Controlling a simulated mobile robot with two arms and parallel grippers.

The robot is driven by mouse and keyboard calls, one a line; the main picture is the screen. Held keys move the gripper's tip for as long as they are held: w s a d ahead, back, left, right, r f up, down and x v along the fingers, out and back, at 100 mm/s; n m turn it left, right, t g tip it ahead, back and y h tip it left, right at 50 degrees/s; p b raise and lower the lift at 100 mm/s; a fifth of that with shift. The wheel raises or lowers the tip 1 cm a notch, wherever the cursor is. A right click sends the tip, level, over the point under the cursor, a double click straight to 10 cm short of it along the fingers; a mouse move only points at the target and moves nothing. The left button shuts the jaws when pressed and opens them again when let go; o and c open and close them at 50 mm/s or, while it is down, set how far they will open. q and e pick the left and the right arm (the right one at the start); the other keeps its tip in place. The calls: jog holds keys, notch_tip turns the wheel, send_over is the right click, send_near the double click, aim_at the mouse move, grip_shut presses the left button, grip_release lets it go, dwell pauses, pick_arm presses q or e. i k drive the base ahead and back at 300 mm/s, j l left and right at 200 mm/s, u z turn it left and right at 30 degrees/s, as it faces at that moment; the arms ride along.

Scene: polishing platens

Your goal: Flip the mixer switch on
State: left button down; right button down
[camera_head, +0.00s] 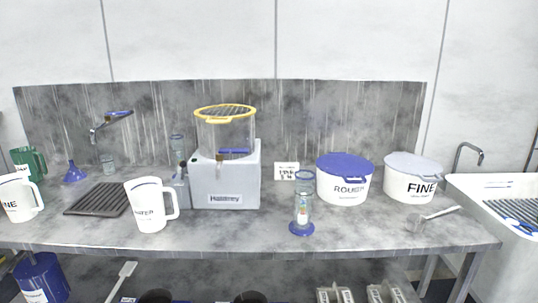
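The mixer (225,188) is a light grey box with a name label on its front, standing on the bench left of the middle. A clear bowl sits on top, under a yellow ring guard (224,112) with a dark mesh. A small dark spot (194,160) shows on the upper left of the housing; it may be the switch, but it is too small to tell its position. A small grey unit with a dark knob (181,166) stands against the mixer's left side. Neither of my grippers is in view.
A white jug (150,206) stands front left of the mixer, near the bench edge. A sand timer (302,205) stands to the right, with the ROUGH tub (344,192) and FINE tub (412,187) beyond. The bench front (235,238) before the mixer is clear.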

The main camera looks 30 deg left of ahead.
aim_at(183, 164)
jog(key=u, duration=1.4)
